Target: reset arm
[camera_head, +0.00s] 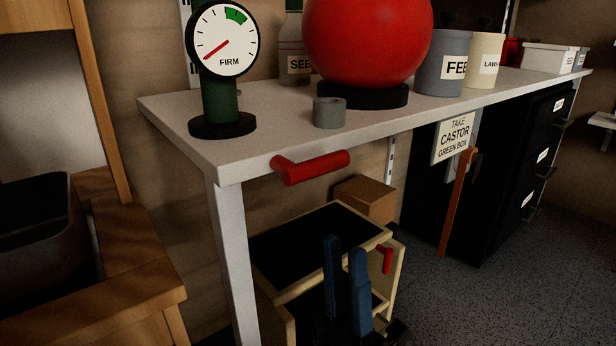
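My gripper (345,247) shows at the bottom middle of the head view as two blue upright fingers. They stand apart with a gap between them, and I see nothing held in it. The fingers are in front of a cream-framed box (285,292) with a dark top panel (310,240), under the workbench. A small red handle (387,260) is on the box's right side, to the right of the fingers and apart from them. The fingers hide part of the box's front. My wrist below them is dark and hard to make out.
The grey workbench (180,110) has a red bar handle (312,166) at its front edge, above my gripper. On it stand a "FIRM" gauge (222,45) and a red ball (367,40). A wooden bench (130,290) is left. Open floor (500,300) lies right.

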